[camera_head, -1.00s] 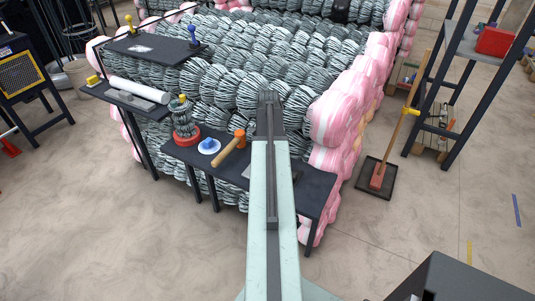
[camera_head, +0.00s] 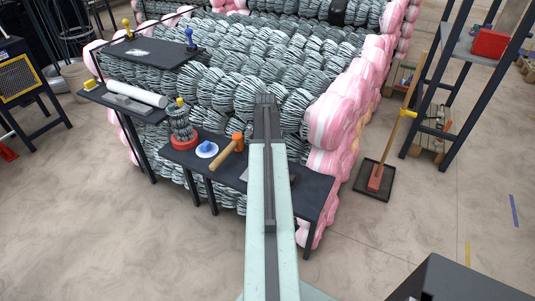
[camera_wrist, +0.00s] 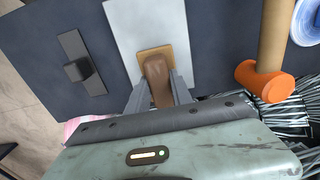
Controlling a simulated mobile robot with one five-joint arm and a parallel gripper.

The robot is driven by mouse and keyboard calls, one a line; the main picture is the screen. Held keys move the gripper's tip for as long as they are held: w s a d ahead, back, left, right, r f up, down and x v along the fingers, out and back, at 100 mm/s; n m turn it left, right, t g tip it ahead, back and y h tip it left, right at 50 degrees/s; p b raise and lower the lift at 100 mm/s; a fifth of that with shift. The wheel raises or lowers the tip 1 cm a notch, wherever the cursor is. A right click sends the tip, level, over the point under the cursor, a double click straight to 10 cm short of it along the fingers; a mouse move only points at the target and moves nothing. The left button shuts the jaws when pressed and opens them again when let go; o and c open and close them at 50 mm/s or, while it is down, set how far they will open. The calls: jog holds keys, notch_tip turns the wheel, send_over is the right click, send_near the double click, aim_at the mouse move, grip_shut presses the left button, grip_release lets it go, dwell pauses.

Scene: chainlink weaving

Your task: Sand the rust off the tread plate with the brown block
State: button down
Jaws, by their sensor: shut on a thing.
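The tread plate (camera_wrist: 146,22) shows in the wrist view as a pale grey sheet on the dark bench. I see no clear rust on its visible part. The brown block (camera_wrist: 157,82) has a rounded brown grip and a tan base (camera_wrist: 146,54). My gripper (camera_wrist: 160,92) is shut on the brown grip, one finger on each side. The block is over the near part of the plate; I cannot tell whether its base touches it. In the head view my arm hides the gripper and block, and only a sliver of the plate (camera_head: 244,174) shows.
A dark bar with a raised knob (camera_wrist: 80,66) lies left of the plate. Striped coils stand behind.

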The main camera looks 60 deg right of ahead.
jog(key=shift+s+a+f, duration=0.1)
jog(key=shift+a, duration=0.7)
jog(key=shift+s+a+f, duration=0.1)
jog(key=shift+a, duration=0.65)
jog(key=shift+a+r, duration=0.15)
jog(key=shift+a, duration=1.3)
jog(key=shift+r, duration=0.1)
jog(key=shift+f, duration=0.2)
jog(key=shift+d, duration=0.1)
